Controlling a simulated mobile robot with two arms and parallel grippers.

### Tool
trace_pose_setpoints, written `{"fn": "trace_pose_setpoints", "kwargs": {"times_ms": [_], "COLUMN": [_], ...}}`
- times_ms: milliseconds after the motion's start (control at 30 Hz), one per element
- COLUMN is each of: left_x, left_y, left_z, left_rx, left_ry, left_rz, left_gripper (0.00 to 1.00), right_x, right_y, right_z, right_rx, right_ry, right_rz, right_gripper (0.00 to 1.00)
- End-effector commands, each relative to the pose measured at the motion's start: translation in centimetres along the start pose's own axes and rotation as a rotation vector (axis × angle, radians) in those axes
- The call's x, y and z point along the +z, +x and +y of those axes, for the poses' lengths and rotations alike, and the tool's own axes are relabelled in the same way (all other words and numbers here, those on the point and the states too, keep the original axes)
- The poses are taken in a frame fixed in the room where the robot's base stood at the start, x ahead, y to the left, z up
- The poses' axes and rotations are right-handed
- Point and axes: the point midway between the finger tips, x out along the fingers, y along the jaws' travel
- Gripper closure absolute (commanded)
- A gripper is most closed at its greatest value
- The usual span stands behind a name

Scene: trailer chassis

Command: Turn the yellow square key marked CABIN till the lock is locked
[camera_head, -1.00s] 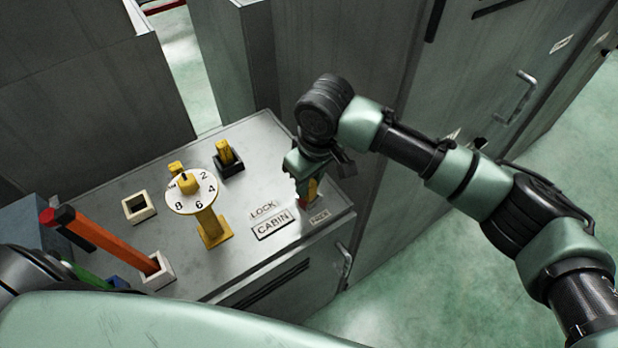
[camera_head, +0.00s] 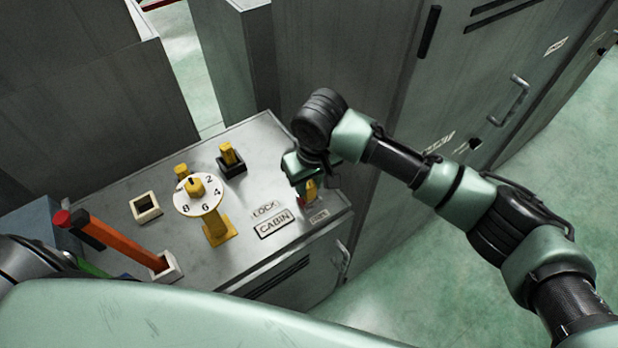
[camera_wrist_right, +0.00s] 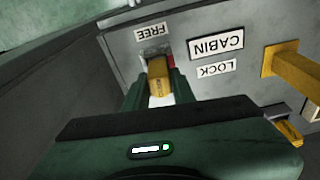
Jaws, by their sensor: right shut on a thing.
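The yellow square key (camera_head: 310,190) stands at the right end of the grey cabinet top, behind the CABIN plate (camera_head: 275,223). My right gripper (camera_head: 306,187) reaches down over it and is shut on it, hiding much of it. In the right wrist view the key (camera_wrist_right: 158,78) sits between the two green fingers, with a small red patch beside it. The LOCK label (camera_wrist_right: 216,69) and the FREE label (camera_wrist_right: 152,30) lie near it on different sides. The key's exact angle is hard to tell. My left gripper is out of view.
A yellow post with a white numbered dial (camera_head: 199,195) stands left of the key. Behind it is a yellow block in a black socket (camera_head: 231,164). An empty white socket (camera_head: 145,207) and an orange bar (camera_head: 115,242) are further left. A tall grey cabinet (camera_head: 375,80) rises close behind.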

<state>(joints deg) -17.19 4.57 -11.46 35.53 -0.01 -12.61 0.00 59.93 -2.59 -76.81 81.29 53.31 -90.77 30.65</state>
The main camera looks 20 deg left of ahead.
Motion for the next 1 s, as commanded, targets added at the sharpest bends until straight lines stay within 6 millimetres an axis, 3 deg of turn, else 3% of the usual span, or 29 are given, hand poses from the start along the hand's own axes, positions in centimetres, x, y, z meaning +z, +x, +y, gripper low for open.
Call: {"fn": "trace_pose_setpoints", "kwargs": {"times_ms": [300, 333, 400, 433, 767, 1000], "left_x": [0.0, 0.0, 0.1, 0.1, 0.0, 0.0], "left_y": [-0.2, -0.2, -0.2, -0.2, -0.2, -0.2], "left_z": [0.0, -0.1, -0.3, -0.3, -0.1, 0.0], "left_rx": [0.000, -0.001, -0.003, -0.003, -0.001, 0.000], "left_ry": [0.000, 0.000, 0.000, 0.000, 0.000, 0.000], "left_rz": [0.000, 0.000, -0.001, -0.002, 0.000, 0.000], "left_gripper": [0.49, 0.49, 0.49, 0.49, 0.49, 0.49], "right_x": [0.0, 0.0, 0.0, 0.0, 0.0, -0.1], "right_y": [0.0, 0.0, 0.0, 0.0, -0.1, -3.4], "right_z": [-0.3, -0.3, -0.2, -0.2, -0.1, -0.1], "right_rx": [-0.003, -0.003, -0.003, -0.002, 0.000, 0.001], "right_ry": [0.014, 0.014, 0.013, 0.013, 0.014, 0.013], "right_rz": [0.000, 0.000, 0.000, 0.000, 0.001, 0.005], "right_gripper": [1.00, 0.72, 0.53, 0.50, 0.50, 0.50]}}
